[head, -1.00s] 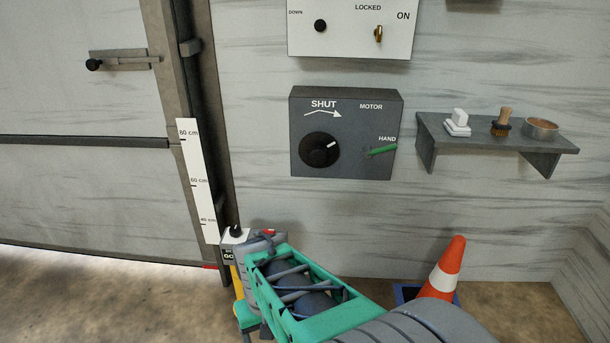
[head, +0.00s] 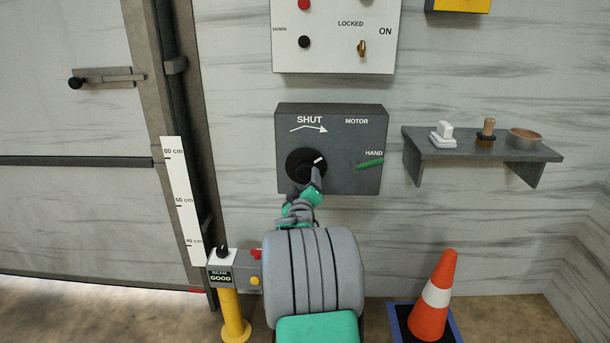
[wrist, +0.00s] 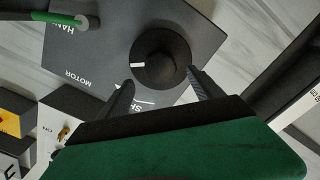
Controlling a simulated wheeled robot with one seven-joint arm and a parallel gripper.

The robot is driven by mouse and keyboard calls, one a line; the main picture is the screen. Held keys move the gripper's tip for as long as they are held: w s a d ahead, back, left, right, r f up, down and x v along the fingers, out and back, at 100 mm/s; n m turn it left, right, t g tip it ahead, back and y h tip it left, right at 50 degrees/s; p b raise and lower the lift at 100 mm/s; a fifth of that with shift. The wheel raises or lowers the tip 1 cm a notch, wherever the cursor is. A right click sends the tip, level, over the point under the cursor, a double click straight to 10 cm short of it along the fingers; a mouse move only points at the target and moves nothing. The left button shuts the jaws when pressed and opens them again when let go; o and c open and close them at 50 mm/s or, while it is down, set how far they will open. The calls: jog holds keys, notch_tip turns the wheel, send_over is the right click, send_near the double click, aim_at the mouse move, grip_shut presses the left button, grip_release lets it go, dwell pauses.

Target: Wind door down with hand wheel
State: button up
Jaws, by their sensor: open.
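The black round hand wheel (head: 299,164) with a white mark sits on the dark grey box (head: 340,122) labelled SHUT, MOTOR and HAND. A curved arrow under SHUT points right. The green lever (head: 370,164) on the box is beside the HAND label. The door (head: 70,205) is at the left, with light showing along its bottom edge. My gripper (head: 316,180) is in front of the wheel and hides its lower part. In the wrist view, my gripper (wrist: 160,92) is open, its two fingers apart near the wheel (wrist: 160,60), and nothing is between the tips.
A white control panel (head: 333,60) hangs above the box. A shelf (head: 480,150) with small items is at the right. A yellow post (head: 231,315) with a BEAM GOOD box stands left of my arm. An orange cone (head: 430,315) stands on the floor at the right.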

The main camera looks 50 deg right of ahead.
aim_at(305, 174)
jog(key=x, duration=0.6)
jog(key=shift+w+d+f+b, duration=0.1)
jog(key=shift+w+d+b, duration=0.15)
jog(key=shift+b, duration=0.1)
jog(key=shift+c, duration=0.3)
jog(key=c, duration=1.3)
